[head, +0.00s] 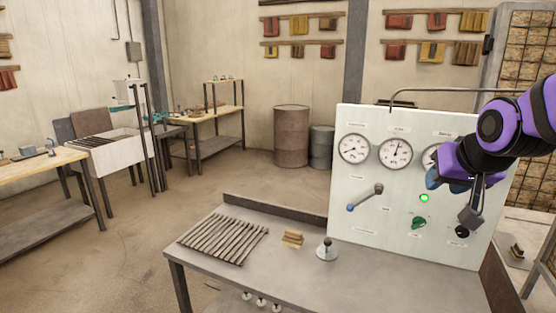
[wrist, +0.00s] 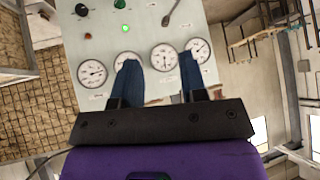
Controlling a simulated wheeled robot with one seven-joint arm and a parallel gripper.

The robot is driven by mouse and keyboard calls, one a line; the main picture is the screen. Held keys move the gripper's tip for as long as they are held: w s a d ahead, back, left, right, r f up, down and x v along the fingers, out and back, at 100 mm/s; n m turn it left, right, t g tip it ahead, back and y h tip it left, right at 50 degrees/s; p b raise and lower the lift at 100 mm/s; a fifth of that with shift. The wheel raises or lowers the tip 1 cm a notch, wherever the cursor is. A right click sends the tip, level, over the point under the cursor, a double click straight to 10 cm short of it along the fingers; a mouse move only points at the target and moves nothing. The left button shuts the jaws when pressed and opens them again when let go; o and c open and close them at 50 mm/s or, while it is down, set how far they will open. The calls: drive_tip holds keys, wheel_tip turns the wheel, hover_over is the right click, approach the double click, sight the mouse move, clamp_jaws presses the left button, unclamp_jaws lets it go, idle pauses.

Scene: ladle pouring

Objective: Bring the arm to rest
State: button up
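My gripper (head: 445,180) is raised in front of the upper right part of a pale control panel (head: 350,215) and hides some of it. In the wrist view its two blue fingers (wrist: 159,80) stand apart with nothing between them, so it is open. The panel appears upside down there, with gauges (wrist: 163,57), a lit green lamp (wrist: 125,29), a red lamp (wrist: 88,36) and a lever (wrist: 172,12) beyond the fingertips. No contact with the panel is visible. A small grey block on a rod (head: 470,217) shows below my arm; I cannot tell what it belongs to.
A grey table (head: 300,278) holds a row of metal bars (head: 222,240), a small stacked yellowish-brown piece (head: 292,239) and a round-based lever (head: 326,250). A thin rail (head: 440,90) runs above the panel near my arm. Open floor lies left of the table.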

drive_tip(key=s+a+r+n+g, duration=0.1)
drive_tip(key=s+r+n+g, duration=0.1)
drive_tip(key=s, duration=1.5)
drive_tip(key=shift+s+g, duration=0.25)
drive_tip(key=shift+g, duration=0.35)
